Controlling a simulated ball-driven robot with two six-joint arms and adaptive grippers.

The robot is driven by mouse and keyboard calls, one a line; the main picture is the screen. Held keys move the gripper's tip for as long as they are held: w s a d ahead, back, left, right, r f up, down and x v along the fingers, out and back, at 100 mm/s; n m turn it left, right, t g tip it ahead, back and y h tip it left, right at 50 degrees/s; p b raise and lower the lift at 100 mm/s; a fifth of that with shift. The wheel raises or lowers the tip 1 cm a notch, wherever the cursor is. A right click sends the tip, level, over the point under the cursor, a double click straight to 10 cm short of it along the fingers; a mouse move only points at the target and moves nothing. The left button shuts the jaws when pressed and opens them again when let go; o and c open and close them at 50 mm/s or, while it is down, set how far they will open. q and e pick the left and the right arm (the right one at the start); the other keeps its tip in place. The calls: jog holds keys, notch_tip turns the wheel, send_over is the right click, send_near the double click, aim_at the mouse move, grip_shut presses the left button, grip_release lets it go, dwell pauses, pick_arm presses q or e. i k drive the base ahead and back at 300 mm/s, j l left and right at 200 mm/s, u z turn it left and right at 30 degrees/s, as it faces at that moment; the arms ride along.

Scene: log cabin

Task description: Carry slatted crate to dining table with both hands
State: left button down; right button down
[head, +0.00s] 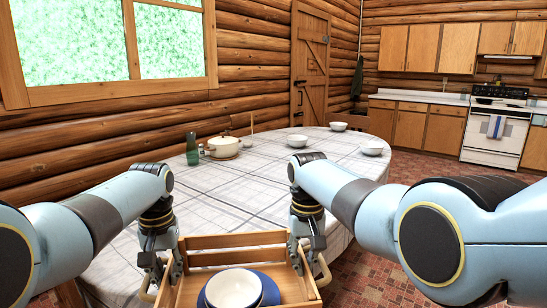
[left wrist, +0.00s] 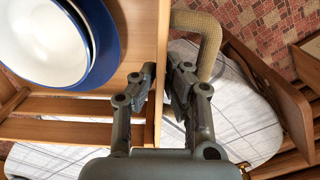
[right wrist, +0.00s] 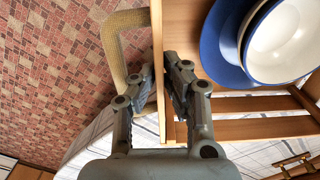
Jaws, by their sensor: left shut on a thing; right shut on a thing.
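The slatted wooden crate (head: 232,241) is in front of me at the bottom of the head view. It holds a blue plate (head: 268,287) with a white bowl (head: 233,288) on it. My left gripper (head: 155,272) is shut on the crate's left side wall, beside a looped handle (left wrist: 211,35). My right gripper (head: 308,258) is shut on the right side wall, beside the other handle (right wrist: 113,45). The dining table (head: 245,185), under a white checked cloth, lies just beyond the crate. The crate's near end is cut off; its height above the table is unclear.
On the table stand a green bottle (head: 192,149), a cream pot (head: 223,147) and white bowls (head: 297,140), (head: 372,147), (head: 338,126). The cloth's near and middle parts are clear. A chair (left wrist: 270,90) shows in the left wrist view. Brick-patterned floor (right wrist: 60,80) lies beside the table.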

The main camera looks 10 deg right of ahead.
aim_at(237, 215)
jog(key=i, duration=1.6)
